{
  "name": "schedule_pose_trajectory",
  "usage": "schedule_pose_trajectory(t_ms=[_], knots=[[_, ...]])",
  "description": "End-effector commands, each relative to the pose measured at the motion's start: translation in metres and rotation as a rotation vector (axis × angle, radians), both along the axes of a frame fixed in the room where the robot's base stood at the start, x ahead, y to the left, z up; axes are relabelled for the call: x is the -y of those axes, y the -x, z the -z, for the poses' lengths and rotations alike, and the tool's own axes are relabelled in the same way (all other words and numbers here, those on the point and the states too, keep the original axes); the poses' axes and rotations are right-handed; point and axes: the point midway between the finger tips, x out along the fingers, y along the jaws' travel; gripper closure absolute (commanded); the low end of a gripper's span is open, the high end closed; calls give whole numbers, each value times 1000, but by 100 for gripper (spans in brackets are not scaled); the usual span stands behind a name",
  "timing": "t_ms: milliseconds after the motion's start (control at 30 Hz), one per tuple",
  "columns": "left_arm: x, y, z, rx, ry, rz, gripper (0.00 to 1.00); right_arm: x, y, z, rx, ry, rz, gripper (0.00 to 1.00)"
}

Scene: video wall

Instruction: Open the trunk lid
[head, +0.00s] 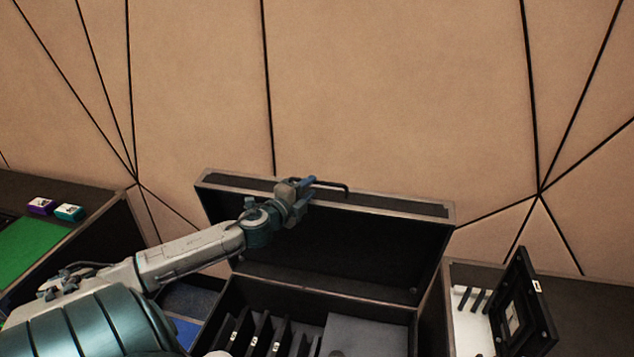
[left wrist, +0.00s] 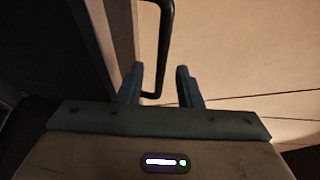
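The black trunk (head: 318,297) stands in the middle of the head view with its lid (head: 340,235) raised, tilted up towards the wall. The lid's dark inner side faces me. A thin black handle (head: 336,186) sticks out at the lid's top edge; it also shows in the left wrist view (left wrist: 166,40). My left gripper (head: 309,183) is at this top edge, by the handle. In the left wrist view its two blue fingers (left wrist: 159,84) are apart, with the handle's end between them and a gap on the right. My right gripper is not in view.
The trunk's inside holds black dividers and a grey panel (head: 368,335). An open black case (head: 523,308) stands on the right. On the left, a dark table has a green mat (head: 28,246) and purple (head: 41,206) and teal (head: 69,212) boxes. A panelled wall rises behind.

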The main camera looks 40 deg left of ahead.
Motion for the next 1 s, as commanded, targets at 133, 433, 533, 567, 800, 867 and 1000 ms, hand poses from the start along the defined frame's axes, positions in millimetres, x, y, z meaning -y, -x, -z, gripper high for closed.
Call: schedule_pose_trajectory(t_ms=[133,433,533,567,800,867,1000], knots=[[0,-17,-4,7,8,2,68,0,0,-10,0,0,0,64],[-3,-37,-1,3,4,3,68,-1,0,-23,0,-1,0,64],[-3,-39,0,3,3,4,68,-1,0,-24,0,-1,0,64],[-3,-40,0,3,3,4,68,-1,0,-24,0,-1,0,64],[-3,-40,1,3,2,4,68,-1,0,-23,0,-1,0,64],[-3,-40,1,3,2,4,80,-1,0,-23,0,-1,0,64],[-3,-40,1,3,2,4,100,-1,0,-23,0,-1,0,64]])
